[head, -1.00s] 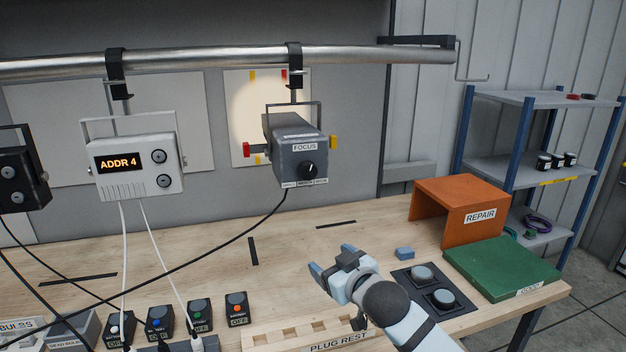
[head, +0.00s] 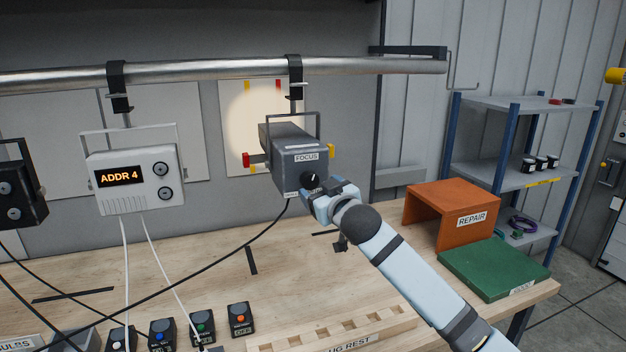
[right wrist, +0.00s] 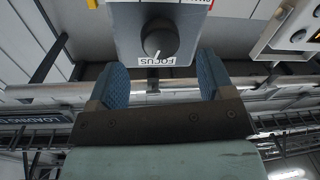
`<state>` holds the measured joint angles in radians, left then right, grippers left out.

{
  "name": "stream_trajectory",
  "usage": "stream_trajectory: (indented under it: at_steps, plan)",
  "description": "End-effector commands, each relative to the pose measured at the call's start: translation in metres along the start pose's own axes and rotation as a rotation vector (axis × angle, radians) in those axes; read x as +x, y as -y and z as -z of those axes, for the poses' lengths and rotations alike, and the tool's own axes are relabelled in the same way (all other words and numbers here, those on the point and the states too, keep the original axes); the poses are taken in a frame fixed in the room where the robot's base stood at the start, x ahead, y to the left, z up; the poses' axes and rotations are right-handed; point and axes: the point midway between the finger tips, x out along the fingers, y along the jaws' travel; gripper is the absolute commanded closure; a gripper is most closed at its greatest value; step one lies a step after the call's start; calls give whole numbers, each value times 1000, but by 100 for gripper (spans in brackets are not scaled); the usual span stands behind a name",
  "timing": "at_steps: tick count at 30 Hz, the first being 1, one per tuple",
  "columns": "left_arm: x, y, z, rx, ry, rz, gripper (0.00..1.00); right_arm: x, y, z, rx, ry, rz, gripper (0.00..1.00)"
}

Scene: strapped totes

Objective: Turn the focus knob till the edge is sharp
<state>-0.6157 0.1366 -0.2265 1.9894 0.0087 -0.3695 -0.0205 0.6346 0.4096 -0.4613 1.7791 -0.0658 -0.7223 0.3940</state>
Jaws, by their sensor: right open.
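The grey lamp (head: 292,155) labelled FOCUS hangs from the pipe by a black clamp. Its black focus knob (head: 312,179) is on the front face, low on the right. It also shows upside down in the right wrist view (right wrist: 160,38), with a white pointer mark. My right gripper (head: 318,195) is at the lower front of the lamp, close to the knob. In the right wrist view its blue fingers (right wrist: 160,78) are apart with nothing between them, and the knob lies just beyond their tips. A pale light spot (head: 240,120) with a soft-looking edge falls on the panel behind. My left gripper is out of view.
A white ADDR 4 unit (head: 133,180) hangs to the left on the same pipe (head: 200,72). A black cable runs from the lamp across the bench (head: 190,255). An orange REPAIR stand (head: 440,205) and a green pad (head: 495,268) are at right.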

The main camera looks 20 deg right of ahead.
Motion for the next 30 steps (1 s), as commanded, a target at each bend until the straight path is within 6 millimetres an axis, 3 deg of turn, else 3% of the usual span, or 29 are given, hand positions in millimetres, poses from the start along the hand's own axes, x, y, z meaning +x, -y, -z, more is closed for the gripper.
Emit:
stream_trajectory:
  at_steps: [3, 9, 20, 26, 30]
  plan:
    - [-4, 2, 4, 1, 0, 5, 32, 22, -1, 3, 1, 0, 0, 25]
    - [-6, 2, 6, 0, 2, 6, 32, 42, 0, 1, 1, 0, 0, 25]
    - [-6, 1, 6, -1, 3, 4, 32, 46, 0, 0, 1, 0, 0, 25]
    - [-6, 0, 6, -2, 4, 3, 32, 46, 0, 0, 1, 0, 0, 71]
    - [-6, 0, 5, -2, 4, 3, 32, 46, 1, -1, 9, -1, 1, 75]
